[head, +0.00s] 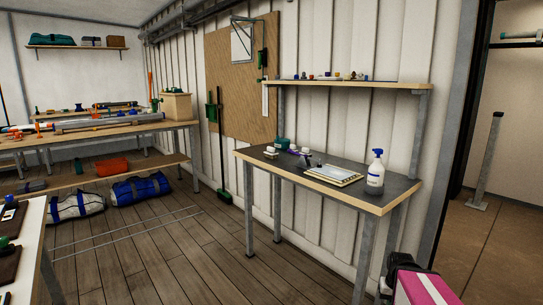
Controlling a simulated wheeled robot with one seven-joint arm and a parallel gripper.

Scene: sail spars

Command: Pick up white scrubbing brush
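A small white object (270,151) lies near the left end of the dark-topped workbench (352,186) against the white wall. It may be the white scrubbing brush, but it is too small to be sure. Another small pale object (305,151) lies a little to its right, near a purple item. A green tub (281,144) stands just behind them.
A spray bottle (375,173) and a pale framed tray (333,175) occupy the bench's right half. A shelf (354,84) with small items hangs above. The wooden floor (180,262) left of the bench is clear.

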